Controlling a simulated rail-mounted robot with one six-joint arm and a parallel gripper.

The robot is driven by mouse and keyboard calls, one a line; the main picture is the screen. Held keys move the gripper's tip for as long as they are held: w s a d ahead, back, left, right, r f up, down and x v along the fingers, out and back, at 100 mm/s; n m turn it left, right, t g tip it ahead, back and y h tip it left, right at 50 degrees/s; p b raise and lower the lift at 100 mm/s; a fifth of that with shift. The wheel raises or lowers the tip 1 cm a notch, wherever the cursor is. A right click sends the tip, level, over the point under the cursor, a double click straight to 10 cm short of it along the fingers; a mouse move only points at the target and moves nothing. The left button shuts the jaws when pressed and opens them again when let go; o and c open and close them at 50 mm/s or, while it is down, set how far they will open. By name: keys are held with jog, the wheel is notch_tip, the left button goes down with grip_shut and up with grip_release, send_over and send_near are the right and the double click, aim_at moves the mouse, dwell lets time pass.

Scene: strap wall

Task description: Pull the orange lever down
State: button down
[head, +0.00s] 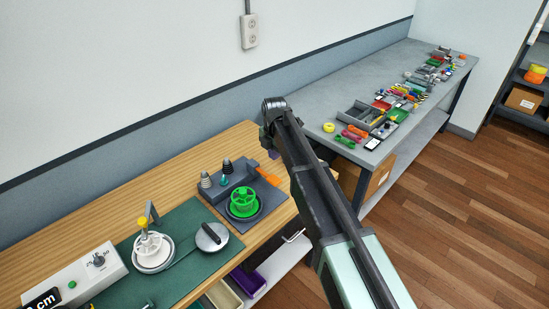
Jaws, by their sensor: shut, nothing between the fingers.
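An orange lever (268,176) shows in the head view at the right end of a dark grey fixture (229,183) on the wooden bench. It looks like a short flat bar slanting down to the right, close to the left side of my arm. How it is mounted is too small to tell. My arm comes up from the lower right, with its far joint above and behind the lever. I cannot make out my gripper's fingers; they seem hidden behind the arm links. No contact with the lever can be seen.
A green spoked wheel (244,203) and cone-shaped knobs stand beside the lever. A green mat (190,245) holds a white wheel (153,250) and a round grey lid (212,236). A grey table (345,90) with many small items stands behind right. The wall runs along the back.

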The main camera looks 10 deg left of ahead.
aim_at(275, 179)
notch_tip(275, 179, down, 11)
jog(key=b, duration=0.8)
jog(key=shift+r+b, duration=0.2)
jog(key=shift+b, duration=0.2)
jog(key=shift+r, duration=0.1)
